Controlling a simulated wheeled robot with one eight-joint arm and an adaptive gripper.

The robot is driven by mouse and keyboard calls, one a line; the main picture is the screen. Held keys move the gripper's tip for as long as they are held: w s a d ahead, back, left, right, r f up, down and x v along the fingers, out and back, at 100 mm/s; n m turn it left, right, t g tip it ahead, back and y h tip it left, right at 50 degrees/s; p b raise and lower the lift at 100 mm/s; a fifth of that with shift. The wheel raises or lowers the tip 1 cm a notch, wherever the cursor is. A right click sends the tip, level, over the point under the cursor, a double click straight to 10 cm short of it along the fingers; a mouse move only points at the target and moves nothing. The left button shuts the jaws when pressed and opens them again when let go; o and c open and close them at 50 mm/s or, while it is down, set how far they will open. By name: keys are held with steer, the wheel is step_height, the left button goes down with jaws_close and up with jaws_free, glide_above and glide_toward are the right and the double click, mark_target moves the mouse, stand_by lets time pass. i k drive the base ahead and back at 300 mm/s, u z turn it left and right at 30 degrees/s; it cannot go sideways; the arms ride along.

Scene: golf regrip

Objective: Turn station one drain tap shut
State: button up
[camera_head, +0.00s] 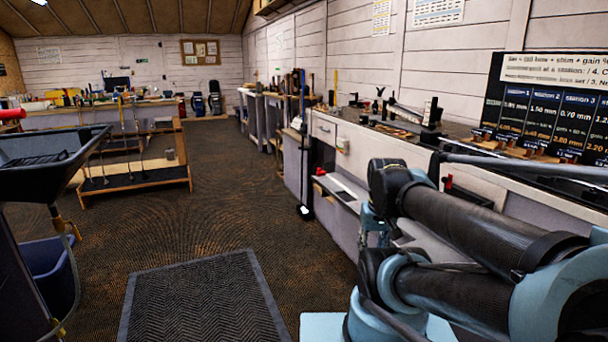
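A dark trough (40,182) stands at the left edge, cut off by the frame. A thin drain line (76,275) runs down from beneath it, past a blue bin (50,268). A small yellow fitting (62,224) sits near the top of this line, and another yellow piece (57,329) is near the floor. One of these may be the drain tap, but no station label shows on them and I cannot tell whether it is open or shut. My arm fills the lower right, well apart from the trough. My gripper is not visible.
A dark rubber mat (200,302) lies on the open floor in the middle. A low wooden rack (138,180) with clubs stands beyond the trough. A long workbench (350,150) runs along the right wall, with a station board (550,105) above it.

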mark_target(73, 227)
steer(key=u, duration=1.6)
